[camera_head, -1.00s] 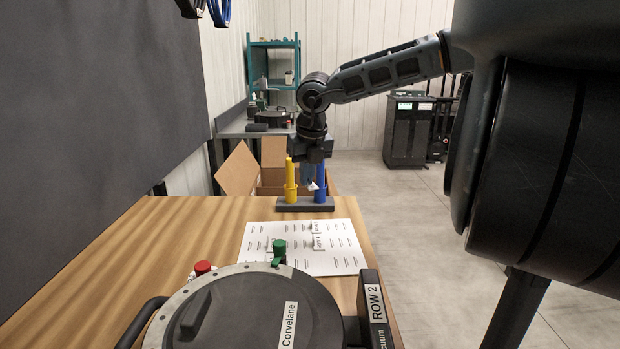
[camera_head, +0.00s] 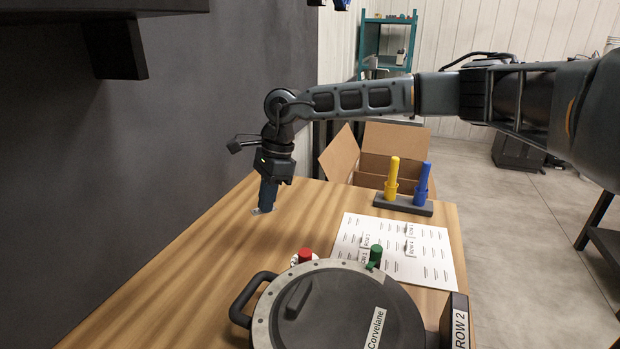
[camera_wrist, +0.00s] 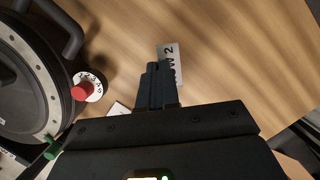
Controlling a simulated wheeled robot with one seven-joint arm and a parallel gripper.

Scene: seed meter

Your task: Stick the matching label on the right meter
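My gripper (camera_head: 265,206) points down over the bare wood left of the sheet, its fingers shut on a small pale label (camera_wrist: 172,62). In the wrist view this label reads "W 2", its start hidden by the fingers. The round dark meter (camera_head: 340,310) at the front bears a "Corvelane" label (camera_head: 375,328). A box at its right side carries a "ROW 2" sign (camera_head: 461,330). The white label sheet (camera_head: 428,262) lies behind the meter, with several ROW labels on it, including "ROW 4" (camera_head: 409,246).
A red knob (camera_head: 305,256) and a green knob (camera_head: 375,254) stand at the meter's back edge. A holder (camera_head: 403,204) with yellow and blue markers stands behind the sheet. An open cardboard box (camera_head: 390,167) is beyond the table. The wood left of the sheet is clear.

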